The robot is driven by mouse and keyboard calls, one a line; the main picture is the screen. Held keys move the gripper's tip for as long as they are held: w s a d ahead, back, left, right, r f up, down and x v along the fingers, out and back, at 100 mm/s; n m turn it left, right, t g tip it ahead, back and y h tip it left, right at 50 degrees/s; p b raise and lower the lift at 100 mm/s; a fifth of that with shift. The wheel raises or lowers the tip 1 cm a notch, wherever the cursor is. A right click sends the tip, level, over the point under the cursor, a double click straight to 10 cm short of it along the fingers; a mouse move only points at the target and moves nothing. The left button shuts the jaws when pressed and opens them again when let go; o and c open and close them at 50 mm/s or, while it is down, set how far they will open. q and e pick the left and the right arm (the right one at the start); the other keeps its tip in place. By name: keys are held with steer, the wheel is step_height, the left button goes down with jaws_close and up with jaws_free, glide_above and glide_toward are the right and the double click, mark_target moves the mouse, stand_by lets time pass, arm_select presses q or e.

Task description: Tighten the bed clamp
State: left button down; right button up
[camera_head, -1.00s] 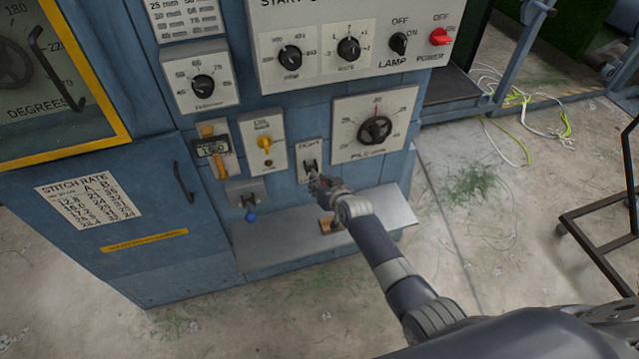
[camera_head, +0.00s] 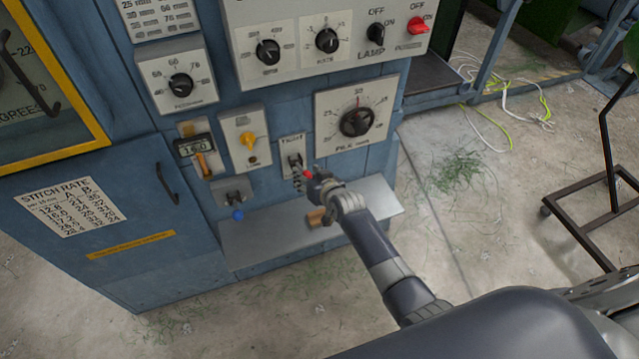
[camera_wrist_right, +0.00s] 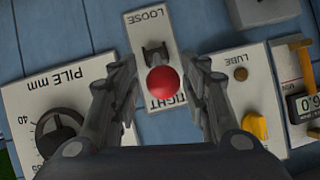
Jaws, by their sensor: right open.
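The bed clamp is a small lever with a red ball knob (camera_head: 308,172) on a pale plate (camera_head: 291,146) marked TIGHT at its top in the head view. In the right wrist view the picture is upside down, with LOOSE at the top and TIGHT lower; the knob (camera_wrist_right: 163,81) covers part of the plate (camera_wrist_right: 150,36). My right gripper (camera_head: 314,178) is at the knob. In its wrist view the fingers (camera_wrist_right: 166,63) are spread, one on each side of the knob, with gaps showing. The exact lever angle is hard to tell. My left gripper is not visible.
The pile dial (camera_head: 358,122) is right of the clamp, and the yellow lube knob (camera_head: 248,140) is left. A blue-tipped lever (camera_head: 238,214) sits lower left. A dark cart frame (camera_head: 590,226) stands at right.

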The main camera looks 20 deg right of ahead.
steer(key=v, duration=0.9)
steer(key=shift+d+r, duration=0.1)
